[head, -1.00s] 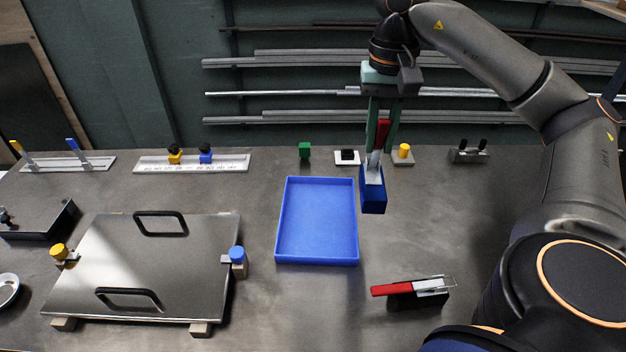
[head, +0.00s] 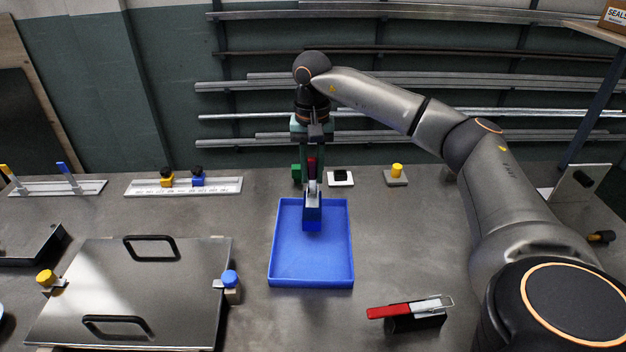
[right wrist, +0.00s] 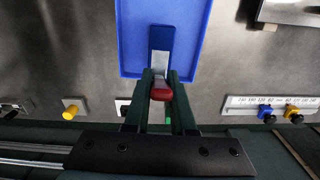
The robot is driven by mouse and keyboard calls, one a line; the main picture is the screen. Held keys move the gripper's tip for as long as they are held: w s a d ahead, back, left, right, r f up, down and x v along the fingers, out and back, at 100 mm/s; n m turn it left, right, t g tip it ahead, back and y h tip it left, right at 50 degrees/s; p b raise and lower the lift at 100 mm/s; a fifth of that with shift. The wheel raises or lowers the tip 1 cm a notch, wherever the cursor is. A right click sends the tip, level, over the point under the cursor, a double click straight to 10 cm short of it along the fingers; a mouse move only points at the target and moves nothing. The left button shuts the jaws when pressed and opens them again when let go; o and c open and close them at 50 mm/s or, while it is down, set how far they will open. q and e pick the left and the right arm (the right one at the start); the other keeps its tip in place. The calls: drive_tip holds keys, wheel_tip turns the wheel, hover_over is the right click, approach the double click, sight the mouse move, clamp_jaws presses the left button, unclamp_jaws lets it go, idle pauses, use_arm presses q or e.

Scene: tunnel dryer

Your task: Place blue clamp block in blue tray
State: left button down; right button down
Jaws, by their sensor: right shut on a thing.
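The blue clamp block (head: 312,222) has a metal clamp and a red handle (right wrist: 161,92) on top. My right gripper (head: 311,172) is shut on it by the red handle, and the block hangs below the fingers. In the head view it overlaps the far part of the blue tray (head: 275,245). In the right wrist view the block (right wrist: 162,38) is seen over the tray (right wrist: 130,30), within its side walls. I cannot tell whether the block touches the tray floor. My left gripper is not in view.
A second clamp with a red handle (head: 390,311) lies right of the tray's near end. A steel plate with two handles (head: 130,290) stands to the left. Small blocks and a scale rail (head: 225,186) line the back.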

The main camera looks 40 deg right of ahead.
drive_tip(key=shift+f, duration=1.35)
drive_tip(key=shift+s+f, duration=0.1)
drive_tip(key=shift+f, duration=0.1)
drive_tip(key=c, duration=0.8)
unclamp_jaws()
drive_tip(key=shift+o, duration=0.2)
drive_tip(key=shift+r, duration=0.1)
wheel_tip(320, 180, up, 12)
drive_tip(key=shift+d+r, duration=0.1)
drive_tip(key=shift+r, duration=0.05)
